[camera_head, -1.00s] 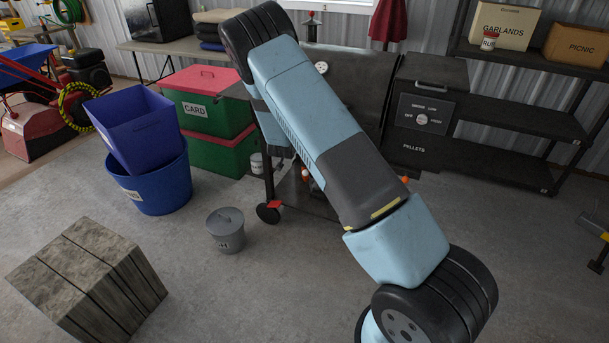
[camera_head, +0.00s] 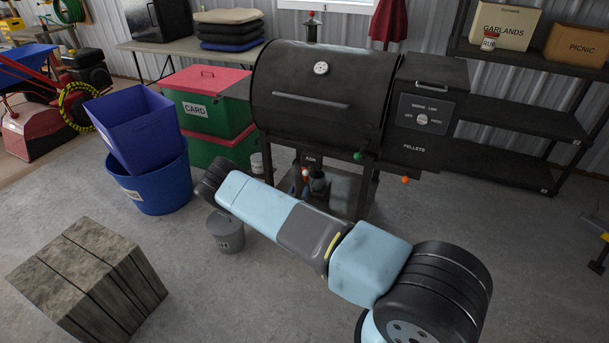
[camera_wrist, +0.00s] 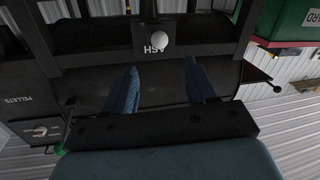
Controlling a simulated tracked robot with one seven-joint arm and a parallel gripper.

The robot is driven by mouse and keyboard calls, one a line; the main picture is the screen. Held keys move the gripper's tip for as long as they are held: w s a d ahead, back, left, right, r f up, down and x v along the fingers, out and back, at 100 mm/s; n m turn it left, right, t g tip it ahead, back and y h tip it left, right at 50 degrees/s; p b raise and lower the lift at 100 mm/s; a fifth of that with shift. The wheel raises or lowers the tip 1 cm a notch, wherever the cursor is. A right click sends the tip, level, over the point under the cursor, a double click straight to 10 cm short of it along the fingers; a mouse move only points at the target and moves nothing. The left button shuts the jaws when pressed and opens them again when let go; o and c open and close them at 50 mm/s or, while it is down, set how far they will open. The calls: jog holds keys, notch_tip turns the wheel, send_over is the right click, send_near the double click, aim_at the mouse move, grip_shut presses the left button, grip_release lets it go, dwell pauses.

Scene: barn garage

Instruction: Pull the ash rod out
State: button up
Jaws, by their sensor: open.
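The ash rod shows in the wrist view as a pale round knob (camera_wrist: 160,39) beside the ASH label, on a dark cross bar of the grill's frame. The rest of the rod is hidden behind the knob. In the head view a small pale knob (camera_head: 305,173) shows below the ASH label, under the black grill (camera_head: 290,85). My gripper (camera_wrist: 161,65) is open, with its two blue fingers apart and nothing between them. The knob lies beyond the fingertips, roughly in line with the gap. In the head view my gripper is hard to make out among the dark parts under the grill.
A green knob (camera_head: 357,155) and an orange knob (camera_head: 404,180) sit at the grill's right. A grey lidded bucket (camera_head: 226,232) stands by my arm. Blue bins (camera_head: 155,190) and a green-red crate (camera_head: 225,115) stand left. Open floor lies in front.

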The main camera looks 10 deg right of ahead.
aim_at(305, 173)
jog(key=x, duration=1.3)
jog(key=shift+w+d+f, duration=0.1)
jog(key=shift+w+d, duration=0.05)
jog(key=shift+w, duration=0.1)
grip_shut()
